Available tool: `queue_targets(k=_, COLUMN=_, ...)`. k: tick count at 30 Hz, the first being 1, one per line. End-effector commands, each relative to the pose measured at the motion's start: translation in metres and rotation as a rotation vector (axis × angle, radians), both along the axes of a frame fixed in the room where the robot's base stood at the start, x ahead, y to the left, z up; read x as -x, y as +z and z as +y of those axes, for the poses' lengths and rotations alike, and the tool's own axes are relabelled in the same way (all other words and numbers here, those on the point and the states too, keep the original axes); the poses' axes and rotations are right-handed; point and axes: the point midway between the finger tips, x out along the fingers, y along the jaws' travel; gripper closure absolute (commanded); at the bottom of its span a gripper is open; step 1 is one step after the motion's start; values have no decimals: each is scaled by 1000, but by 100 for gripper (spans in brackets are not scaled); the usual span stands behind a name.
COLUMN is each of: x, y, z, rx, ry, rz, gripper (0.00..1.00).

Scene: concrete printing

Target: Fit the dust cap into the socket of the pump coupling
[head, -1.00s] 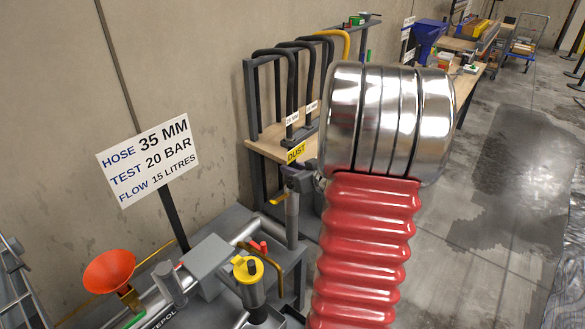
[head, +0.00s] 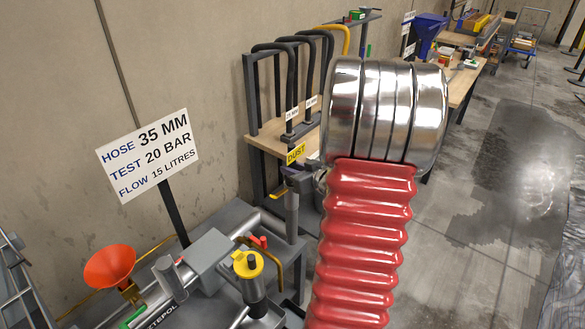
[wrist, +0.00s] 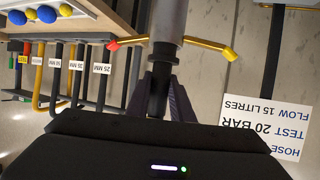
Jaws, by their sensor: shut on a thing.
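In the wrist view, my gripper (wrist: 158,100) is shut on the dust cap (wrist: 157,98), a black stepped cylinder held between two dark fingers. The cap is in line with the grey pump coupling (wrist: 168,22), whose yellow arms reach out to either side. The cap's far end meets the coupling's mouth in the picture; I cannot tell how deep it sits. In the head view, the coupling (head: 292,215) stands upright on the pump bench. My gripper (head: 298,180) is at its top, small and partly hidden by my arm. The cap is not clear there.
A sign (head: 149,155) stands behind the pump bench. An orange funnel (head: 110,266) and a yellow-capped fitting (head: 247,265) are near the coupling. A hose rack (head: 290,90) stands behind, by a yellow DUST label (head: 296,153). Open floor (head: 470,240) lies to the right.

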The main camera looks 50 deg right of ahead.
Motion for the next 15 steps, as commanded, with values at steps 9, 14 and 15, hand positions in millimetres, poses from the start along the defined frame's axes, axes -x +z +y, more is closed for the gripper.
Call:
queue_targets(k=9, x=0, y=-6, z=0, rx=-1, ry=0, rz=-1, gripper=100)
queue_targets(k=14, x=0, y=-10, z=0, rx=-1, ry=0, rz=-1, gripper=100)
queue_targets(k=15, x=0, y=-11, z=0, rx=-1, ry=0, rz=-1, gripper=100)
